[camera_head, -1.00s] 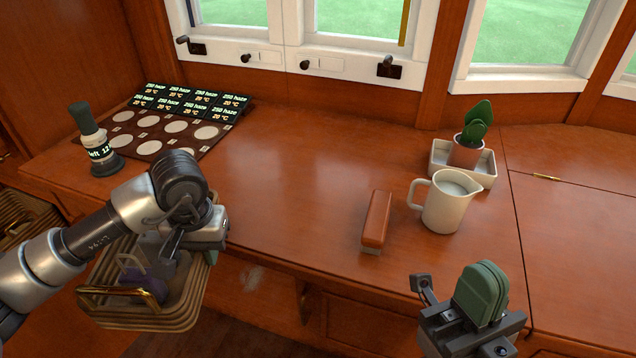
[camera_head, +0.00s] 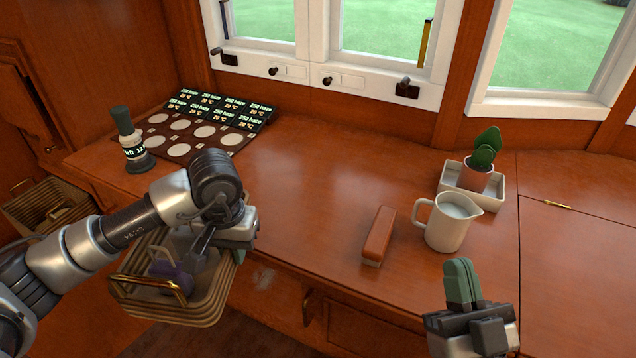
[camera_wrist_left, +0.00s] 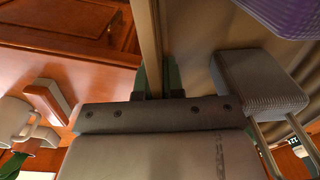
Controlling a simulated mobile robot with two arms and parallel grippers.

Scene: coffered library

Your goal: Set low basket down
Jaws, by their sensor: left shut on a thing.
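The low basket (camera_head: 212,304) is tan and ribbed, with a brass handle on its near side. It hangs in the air in front of the wooden counter's front edge, at the lower left of the head view. A purple thing (camera_head: 168,280) and a grey item with thin handles lie in it. My left gripper (camera_head: 236,240) is shut on the basket's far right wall; the wrist view shows the rim (camera_wrist_left: 150,45) between its green fingers. My right gripper (camera_head: 462,283) has its green fingers together, empty, over the counter's front at the lower right.
The counter (camera_head: 300,190) has clear room in its middle. A brown block (camera_head: 379,234), a cream jug (camera_head: 447,224) and a potted plant in a tray (camera_head: 478,175) stand right. A dark panel with pale discs (camera_head: 205,132) and a green-topped device (camera_head: 130,140) stand left. Another basket (camera_head: 40,215) sits far left.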

